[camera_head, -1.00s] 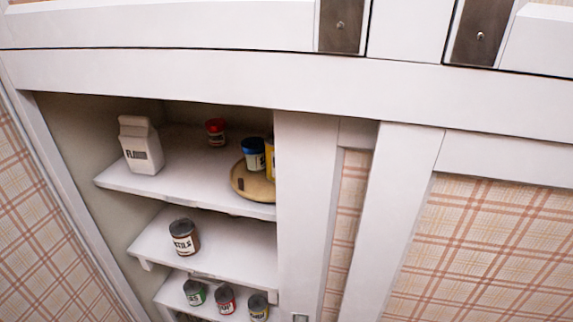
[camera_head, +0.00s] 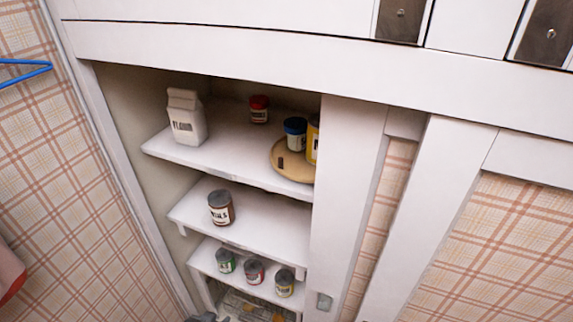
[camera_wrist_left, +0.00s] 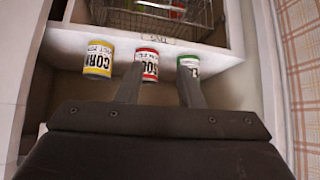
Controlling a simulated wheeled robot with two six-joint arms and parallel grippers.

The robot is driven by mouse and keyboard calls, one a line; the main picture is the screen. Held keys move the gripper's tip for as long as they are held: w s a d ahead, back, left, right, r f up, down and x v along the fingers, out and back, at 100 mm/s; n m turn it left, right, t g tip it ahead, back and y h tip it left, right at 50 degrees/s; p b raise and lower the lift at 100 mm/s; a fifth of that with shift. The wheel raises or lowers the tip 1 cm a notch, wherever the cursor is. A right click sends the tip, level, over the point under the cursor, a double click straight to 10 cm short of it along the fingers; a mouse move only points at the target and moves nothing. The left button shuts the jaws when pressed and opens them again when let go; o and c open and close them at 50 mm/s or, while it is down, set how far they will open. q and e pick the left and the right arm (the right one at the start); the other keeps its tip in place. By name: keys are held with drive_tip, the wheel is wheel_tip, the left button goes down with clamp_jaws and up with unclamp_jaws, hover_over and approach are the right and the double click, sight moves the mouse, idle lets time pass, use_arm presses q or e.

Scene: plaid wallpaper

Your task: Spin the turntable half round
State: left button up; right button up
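The turntable (camera_head: 281,166) is a round tan wooden disc on the top shelf of the cupboard. Its right side is hidden behind the white door frame. A jar with a blue lid (camera_head: 295,133) and a partly hidden yellow container (camera_head: 312,142) stand on it, and a small dark mark or piece shows near its left edge. My left gripper (camera_head: 205,317) just shows at the bottom edge, well below the turntable. In the left wrist view its two fingers (camera_wrist_left: 160,85) are apart with nothing clearly held, in front of the small cans. My right gripper is out of view.
A flour carton (camera_head: 186,118) and a red-lidded jar (camera_head: 259,109) share the top shelf. A labelled jar (camera_head: 221,207) stands on the middle shelf. Small cans (camera_head: 254,271) line the lower shelf, with a wire basket (camera_wrist_left: 160,18) near them. The white upright (camera_head: 345,200) bounds the opening.

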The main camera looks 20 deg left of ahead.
sight(279, 162)
use_arm(q)
drive_tip(key=w+d+r+m+t+h, duration=0.15)
drive_tip(key=w+r, duration=0.35)
drive_tip(key=r, duration=0.7)
drive_tip(key=w+d+r+n+t, duration=0.1)
drive_tip(key=w+d+r+t, duration=0.2)
drive_tip(key=r, duration=0.8)
drive_tip(key=s+d+r+m+t+h+p, duration=0.1)
drive_tip(key=d+r+m+t+h, duration=0.1)
drive_tip(key=r, duration=1)
drive_tip(key=s+d+r+m+t+h+p, duration=0.1)
drive_tip(key=d+r+t+h, duration=0.15)
drive_tip(key=r, duration=0.85)
drive_tip(key=shift+y, duration=0.4)
drive_tip(key=p+x, duration=0.4)
drive_tip(key=x, duration=1.3)
drive_tip(key=shift+d+f+p, duration=0.15)
drive_tip(key=shift+d+p, duration=0.05)
drive_tip(key=shift+p, duration=0.1)
clamp_jaws()
